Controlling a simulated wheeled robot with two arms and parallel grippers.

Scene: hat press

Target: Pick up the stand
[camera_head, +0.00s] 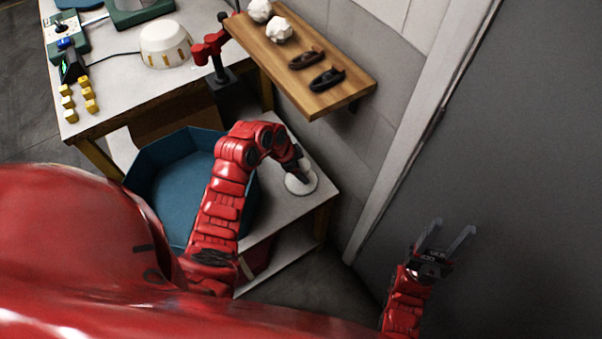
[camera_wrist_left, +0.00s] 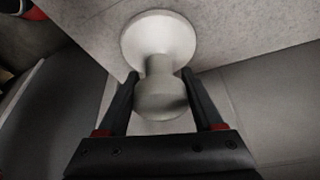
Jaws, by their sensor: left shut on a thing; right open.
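The stand (camera_head: 302,183) is a pale, round-based piece on the small white table, near its right corner by the wall. In the left wrist view the stand (camera_wrist_left: 158,40) shows a wide round disc, a narrower neck and a rounded knob. My left gripper (camera_head: 300,170) is at the stand in the head view. In the left wrist view its two fingers (camera_wrist_left: 158,78) lie on either side of the neck, shut on it. The disc appears to rest on the table surface. My right gripper (camera_head: 447,236) is open and empty at the lower right, away from the table.
A blue polygonal tub (camera_head: 150,172) stands on the small table (camera_head: 285,215) beside my left arm. A wooden shelf (camera_head: 335,95) with white lumps and dark shoe-like items juts from the wall above. A workbench (camera_head: 120,55) holds a white bowl-shaped thing (camera_head: 166,45) and several yellow blocks.

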